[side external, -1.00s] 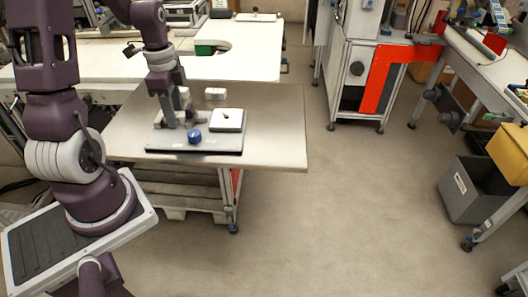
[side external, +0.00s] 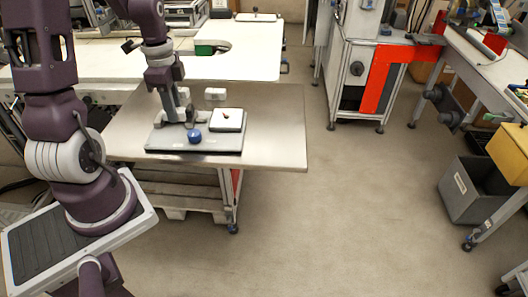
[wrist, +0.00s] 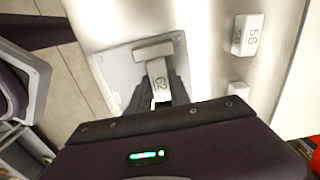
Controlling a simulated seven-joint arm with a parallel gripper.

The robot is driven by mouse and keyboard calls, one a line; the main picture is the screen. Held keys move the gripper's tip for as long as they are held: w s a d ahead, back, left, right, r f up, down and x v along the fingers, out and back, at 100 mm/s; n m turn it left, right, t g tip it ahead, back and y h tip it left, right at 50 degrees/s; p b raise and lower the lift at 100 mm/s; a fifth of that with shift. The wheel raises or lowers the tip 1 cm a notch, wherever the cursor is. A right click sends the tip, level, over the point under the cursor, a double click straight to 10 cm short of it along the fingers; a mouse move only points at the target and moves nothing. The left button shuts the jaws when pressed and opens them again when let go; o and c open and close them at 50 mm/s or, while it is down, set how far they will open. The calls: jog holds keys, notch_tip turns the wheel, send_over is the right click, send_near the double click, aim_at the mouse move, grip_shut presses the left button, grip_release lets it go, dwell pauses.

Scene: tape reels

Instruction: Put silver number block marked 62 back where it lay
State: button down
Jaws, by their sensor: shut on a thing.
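The silver number block marked 62 (wrist: 160,84) is held between the fingers of my gripper (wrist: 158,92) in the wrist view, with its number facing the camera. Beyond it in that view lies a grey plate (wrist: 112,66), and a pale bar-shaped piece (wrist: 153,51) shows just past the block's far end. In the side view my gripper (side external: 180,113) is over the left part of the grey board (side external: 165,140) on the metal table. The held block is too small there to make out surely. I cannot tell its height above the surface.
A block marked 56 (wrist: 248,35) and another pale block (wrist: 238,92) stand on the bare metal to the right in the wrist view. In the side view a blue knob (side external: 194,136) and a white square piece (side external: 227,120) sit on the board. The table's right side (side external: 275,130) is clear.

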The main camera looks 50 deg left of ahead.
jog(key=shift+r, duration=2.45)
jog(key=shift+w+a, duration=0.1)
jog(key=shift+w, duration=0.25)
jog(key=w+r, duration=0.2)
jog(key=w, duration=0.7)
send_over(253, 100)
notch_tip(253, 100, down, 9)
jog(key=shift+f, duration=0.1)
